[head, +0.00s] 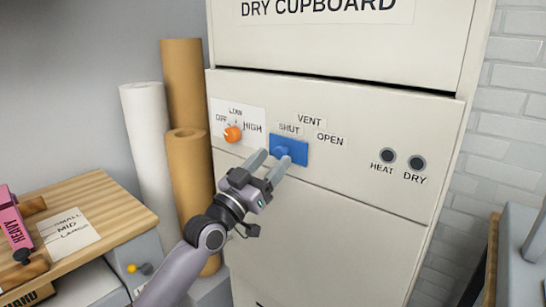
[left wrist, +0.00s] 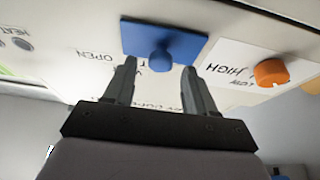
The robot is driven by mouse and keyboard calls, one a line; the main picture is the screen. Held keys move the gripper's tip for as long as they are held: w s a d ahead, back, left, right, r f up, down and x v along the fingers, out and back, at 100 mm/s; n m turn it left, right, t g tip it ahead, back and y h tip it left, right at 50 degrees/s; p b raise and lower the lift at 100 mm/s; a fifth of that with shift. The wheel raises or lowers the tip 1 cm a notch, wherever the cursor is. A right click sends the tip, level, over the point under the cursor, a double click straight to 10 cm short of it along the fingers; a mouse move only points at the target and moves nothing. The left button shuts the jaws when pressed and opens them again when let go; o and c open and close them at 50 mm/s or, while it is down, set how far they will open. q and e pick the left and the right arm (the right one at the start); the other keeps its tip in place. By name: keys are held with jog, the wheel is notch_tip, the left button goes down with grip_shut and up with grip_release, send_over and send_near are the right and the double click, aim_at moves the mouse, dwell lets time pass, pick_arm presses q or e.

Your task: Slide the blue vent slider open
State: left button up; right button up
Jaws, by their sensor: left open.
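The blue vent slider (head: 292,150) is a flat blue plate with a round knob (head: 282,152) on the front panel of the dry cupboard. It sits below the SHUT label, left of the OPEN label. My left gripper (head: 268,164) is open at the slider, its fingertips close to the knob. In the left wrist view the blue slider (left wrist: 183,38) is ahead of the fingers, and its knob (left wrist: 161,58) lies between the lines of the two open fingertips (left wrist: 160,68). I cannot tell whether a finger touches it. My right gripper is not in view.
An orange dial (head: 233,134) is left of the slider, and it also shows in the left wrist view (left wrist: 271,73). Two dark round HEAT and DRY indicators (head: 402,160) are to the right. Paper rolls (head: 150,150) and a wooden-topped bench (head: 95,205) stand at the left.

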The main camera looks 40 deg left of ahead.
pick_arm(q)
jog(key=shift+w+r, duration=0.25)
jog(key=shift+w, duration=0.45)
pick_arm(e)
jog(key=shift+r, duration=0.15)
pick_arm(q)
jog(key=shift+c, duration=0.4)
